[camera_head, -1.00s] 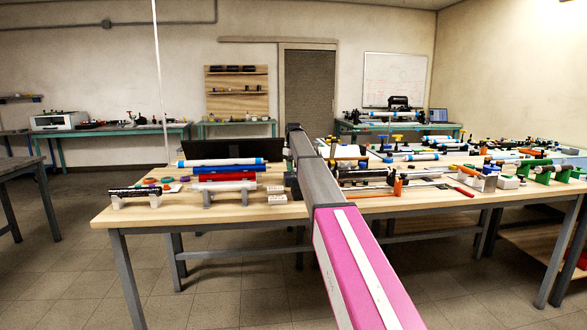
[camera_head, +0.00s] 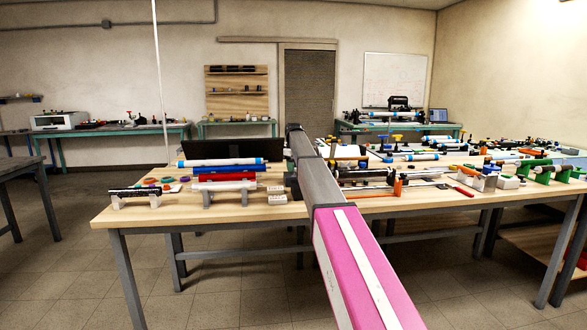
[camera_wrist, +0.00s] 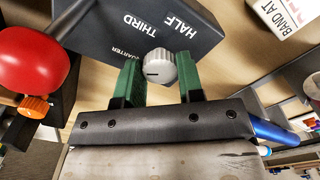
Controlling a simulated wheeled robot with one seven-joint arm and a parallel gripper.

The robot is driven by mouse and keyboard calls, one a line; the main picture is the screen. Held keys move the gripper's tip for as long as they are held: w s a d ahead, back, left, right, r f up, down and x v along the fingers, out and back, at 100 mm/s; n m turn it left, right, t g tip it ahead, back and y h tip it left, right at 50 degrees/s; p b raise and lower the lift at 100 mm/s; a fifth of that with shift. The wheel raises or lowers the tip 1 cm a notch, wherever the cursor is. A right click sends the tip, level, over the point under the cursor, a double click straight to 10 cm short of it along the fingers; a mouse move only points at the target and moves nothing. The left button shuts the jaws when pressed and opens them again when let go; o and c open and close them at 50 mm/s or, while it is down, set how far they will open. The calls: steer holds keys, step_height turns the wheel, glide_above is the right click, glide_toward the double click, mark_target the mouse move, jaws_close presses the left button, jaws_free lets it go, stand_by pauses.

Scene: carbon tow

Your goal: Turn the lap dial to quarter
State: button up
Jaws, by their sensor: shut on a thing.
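In the wrist view the lap dial (camera_wrist: 161,67) is a small light-grey ribbed knob with a dark line on its face, and that line points left in the picture. It sits on a dark box (camera_wrist: 105,35) with the white words HALF, THIRD and QUARTER; QUARTER is partly covered by the left finger. My gripper (camera_wrist: 161,76) has green fingers, one on each side of the dial, and is shut on it. In the head view my arm hides the dial and the gripper.
A red round knob (camera_wrist: 30,59) and an orange knob (camera_wrist: 34,106) stand left of the gripper in the wrist view. A white labelled block (camera_wrist: 283,14) is at upper right, a blue tube (camera_wrist: 272,132) at right. The wooden table (camera_head: 270,212) holds many tubes and tools.

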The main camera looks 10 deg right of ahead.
steer(key=o, duration=0.9)
step_height(320, 180, up, 11)
steer(key=shift+f, duration=0.1)
